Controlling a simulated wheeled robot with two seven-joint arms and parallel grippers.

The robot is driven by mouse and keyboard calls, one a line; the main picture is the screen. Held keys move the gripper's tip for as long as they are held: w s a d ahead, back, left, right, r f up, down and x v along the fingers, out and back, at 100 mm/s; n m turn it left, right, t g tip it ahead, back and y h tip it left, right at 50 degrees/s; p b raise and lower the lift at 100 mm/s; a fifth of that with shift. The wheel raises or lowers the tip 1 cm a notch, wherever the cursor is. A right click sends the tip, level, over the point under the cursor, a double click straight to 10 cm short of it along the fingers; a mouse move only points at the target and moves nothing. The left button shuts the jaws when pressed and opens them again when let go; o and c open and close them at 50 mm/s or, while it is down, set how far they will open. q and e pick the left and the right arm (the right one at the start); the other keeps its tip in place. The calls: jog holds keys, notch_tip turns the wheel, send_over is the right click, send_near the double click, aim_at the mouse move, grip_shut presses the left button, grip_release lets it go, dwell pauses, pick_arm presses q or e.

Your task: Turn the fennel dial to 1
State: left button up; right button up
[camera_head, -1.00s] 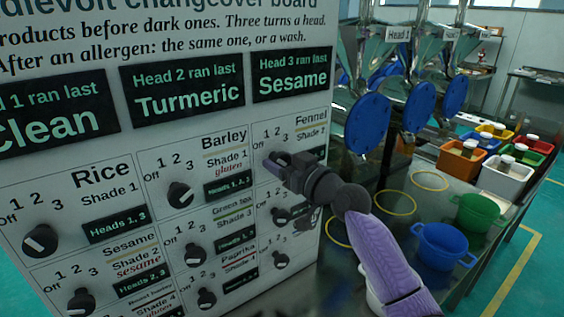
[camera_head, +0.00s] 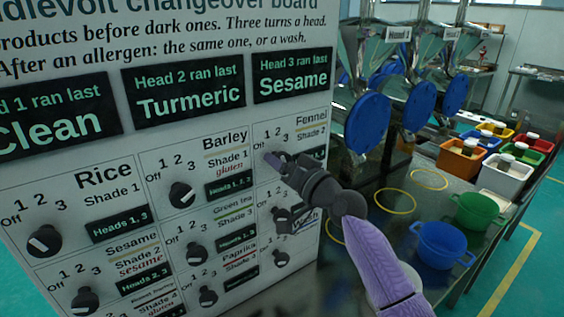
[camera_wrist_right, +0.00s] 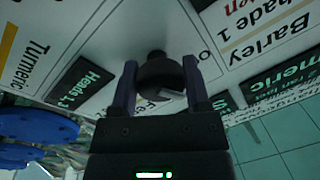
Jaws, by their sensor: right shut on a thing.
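The fennel dial is a round black knob at the upper right of the white board (camera_head: 145,222), under the label Fennel (camera_head: 311,115). Which number the dial points to cannot be read. My left gripper is in neither view.
Other dials surround it: the Barley dial (camera_head: 182,195) to the left and the Rice dial (camera_head: 42,241) farther left. Several smaller dials sit below. At right, a metal table holds a blue pot (camera_head: 442,246), a green pot (camera_head: 478,212) and coloured bins behind them.

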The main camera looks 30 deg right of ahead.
dwell(0.3)
jog(key=o, duration=1)
jog(key=shift+o, duration=1.3)
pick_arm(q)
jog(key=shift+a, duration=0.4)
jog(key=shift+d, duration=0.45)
pick_arm(e)
jog(key=r+v, duration=0.1)
jog(key=v, duration=0.9)
jog(key=shift+f, duration=0.45)
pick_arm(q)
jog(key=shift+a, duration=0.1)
